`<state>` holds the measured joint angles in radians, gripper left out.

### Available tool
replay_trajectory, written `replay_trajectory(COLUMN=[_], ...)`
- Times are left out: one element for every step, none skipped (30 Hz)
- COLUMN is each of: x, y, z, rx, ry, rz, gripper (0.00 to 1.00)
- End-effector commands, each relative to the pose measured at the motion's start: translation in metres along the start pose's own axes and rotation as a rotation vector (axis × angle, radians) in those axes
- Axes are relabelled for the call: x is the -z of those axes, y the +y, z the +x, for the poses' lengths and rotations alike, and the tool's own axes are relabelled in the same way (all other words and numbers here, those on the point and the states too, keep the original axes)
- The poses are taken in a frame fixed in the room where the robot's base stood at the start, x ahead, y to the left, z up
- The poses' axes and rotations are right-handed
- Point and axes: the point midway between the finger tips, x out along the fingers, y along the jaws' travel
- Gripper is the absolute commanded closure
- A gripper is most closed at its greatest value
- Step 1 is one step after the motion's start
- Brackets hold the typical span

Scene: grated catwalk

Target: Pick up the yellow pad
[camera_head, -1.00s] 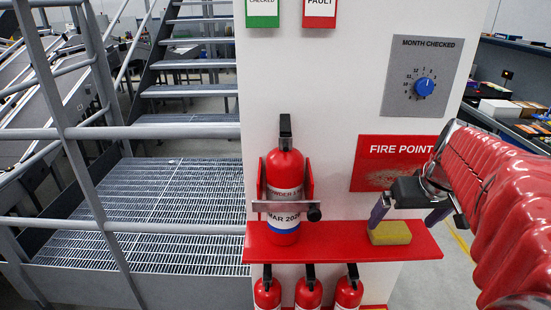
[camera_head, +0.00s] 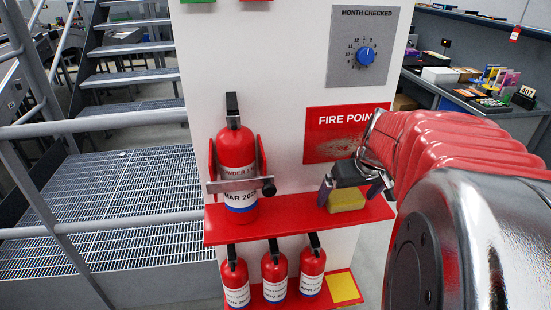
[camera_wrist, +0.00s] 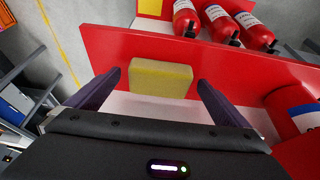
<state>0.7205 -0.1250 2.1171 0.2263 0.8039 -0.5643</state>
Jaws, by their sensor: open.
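The yellow pad (camera_head: 346,199) is a small block on the right end of the red shelf (camera_head: 290,216), below the fire point sign. In the wrist view the yellow pad (camera_wrist: 160,79) lies between and just beyond my two dark fingers. My gripper (camera_wrist: 152,95) is open, with a finger on each side of the pad and a gap showing on both sides. In the head view my gripper (camera_head: 352,190) is at the pad and partly hides its top. I cannot tell whether the fingers touch the shelf.
A red extinguisher (camera_head: 237,170) stands in a bracket on the same shelf, left of the pad. Several smaller extinguishers (camera_head: 274,272) stand on a lower red shelf with a yellow square (camera_head: 343,287). The sign (camera_head: 340,130) is on the white panel behind.

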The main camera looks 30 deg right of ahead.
Motion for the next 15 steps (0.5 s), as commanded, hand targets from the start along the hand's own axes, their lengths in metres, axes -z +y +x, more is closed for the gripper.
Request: replay_trajectory(x=[0.0001, 0.0001, 0.0002, 0.0002, 0.0002, 0.0002, 0.0002, 0.0002, 0.0002, 0.0002, 0.0002, 0.0002, 0.0002, 0.0003, 0.0003], y=[-0.0001, -0.0001, -0.0001, -0.0001, -0.0002, -0.0002, -0.0002, -0.0002, -0.0002, -0.0002, -0.0002, -0.0002, -0.0002, -0.0002, -0.0002], z=[0.0002, 0.0001, 0.0000, -0.0001, -0.0001, -0.0002, -0.0002, -0.0002, -0.0003, -0.0003, -0.0003, -0.0003, -0.0003, -0.0004, -0.0004], rx=[0.000, 0.000, 0.000, 0.000, 0.000, 0.000, 0.000, 0.000, 0.000, 0.000, 0.000, 0.000, 0.000, 0.000, 0.000], ry=[0.000, 0.000, 0.001, 0.001, 0.001, 0.001, 0.001, 0.001, 0.001, 0.001, 0.001, 0.001, 0.001, 0.001, 0.001], rz=[0.000, 0.000, 0.000, 0.000, -0.001, -0.001, -0.001, -0.001, -0.001, -0.001, -0.001, -0.001, -0.001, -0.001, -0.001], gripper=[0.00, 0.00, 0.00, 0.00, 0.00, 0.00, 0.00, 0.00, 0.00, 0.00, 0.00, 0.00, 0.00, 0.00, 0.01])
